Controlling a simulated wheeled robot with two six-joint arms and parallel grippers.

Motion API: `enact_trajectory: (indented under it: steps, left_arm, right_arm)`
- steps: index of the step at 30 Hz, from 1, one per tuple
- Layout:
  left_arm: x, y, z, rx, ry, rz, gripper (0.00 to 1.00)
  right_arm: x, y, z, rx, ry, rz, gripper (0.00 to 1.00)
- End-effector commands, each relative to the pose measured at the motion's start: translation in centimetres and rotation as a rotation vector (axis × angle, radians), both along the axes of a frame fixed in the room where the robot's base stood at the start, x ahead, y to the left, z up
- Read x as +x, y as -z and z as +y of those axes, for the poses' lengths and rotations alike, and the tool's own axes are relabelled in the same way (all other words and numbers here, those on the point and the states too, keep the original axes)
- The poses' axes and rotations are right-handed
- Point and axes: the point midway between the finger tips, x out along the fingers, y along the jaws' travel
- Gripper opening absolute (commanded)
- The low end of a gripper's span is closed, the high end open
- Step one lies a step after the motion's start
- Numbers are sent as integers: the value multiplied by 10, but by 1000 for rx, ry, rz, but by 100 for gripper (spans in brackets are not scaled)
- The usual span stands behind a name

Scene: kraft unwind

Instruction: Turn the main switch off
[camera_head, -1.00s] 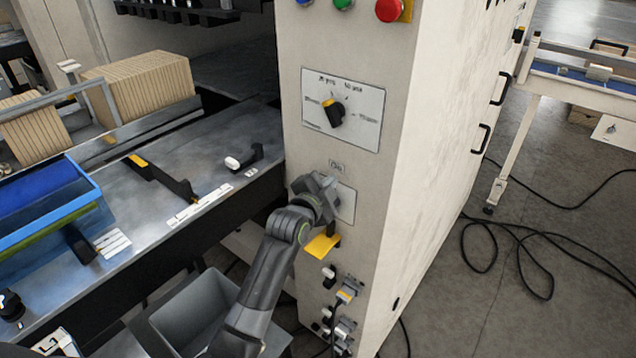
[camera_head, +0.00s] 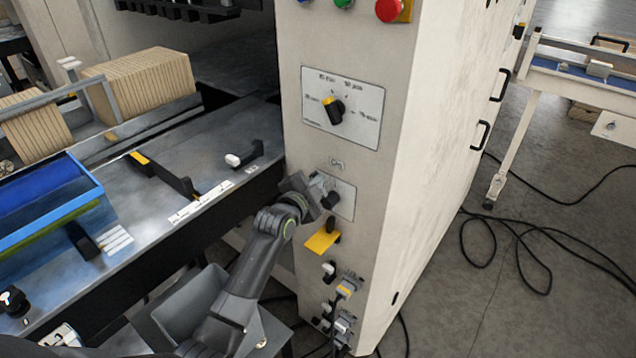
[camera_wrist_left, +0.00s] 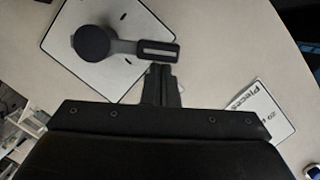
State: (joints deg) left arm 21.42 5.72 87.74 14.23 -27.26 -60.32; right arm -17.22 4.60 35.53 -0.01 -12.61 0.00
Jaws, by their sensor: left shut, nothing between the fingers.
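A black rotary switch with a lever handle sits on a pale plate on the cream machine cabinet; its dark knob (camera_head: 330,200) shows in the head view. In the left wrist view it has a round black hub (camera_wrist_left: 94,44) and a grey slotted handle (camera_wrist_left: 157,50) pointing right. My left gripper (camera_head: 312,187) is shut and empty, just left of this switch. In the left wrist view its fingertips (camera_wrist_left: 161,72) are just below the handle's end; whether they touch it I cannot tell. My right gripper is not in view.
A larger selector dial (camera_head: 335,110) is above the switch, with a red button (camera_head: 389,9) higher up. A yellow tag (camera_head: 322,243) and several small connectors (camera_head: 342,290) are below. A white label (camera_wrist_left: 262,112) is right in the wrist view. A steel bench (camera_head: 150,205) stands left.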

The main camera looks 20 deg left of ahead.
Motion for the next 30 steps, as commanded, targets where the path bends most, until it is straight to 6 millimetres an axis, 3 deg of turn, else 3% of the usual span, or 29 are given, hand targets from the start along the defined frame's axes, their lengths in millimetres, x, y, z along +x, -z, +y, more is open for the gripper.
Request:
enact_trajectory:
  steps: [17, 30]
  left_arm:
    - [3, 3, 9, -112, -1, 43, 0]
    - [11, 21, 32, -450, -1, 165, 0]
  right_arm:
    - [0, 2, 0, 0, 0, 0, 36]
    - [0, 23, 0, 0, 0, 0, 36]
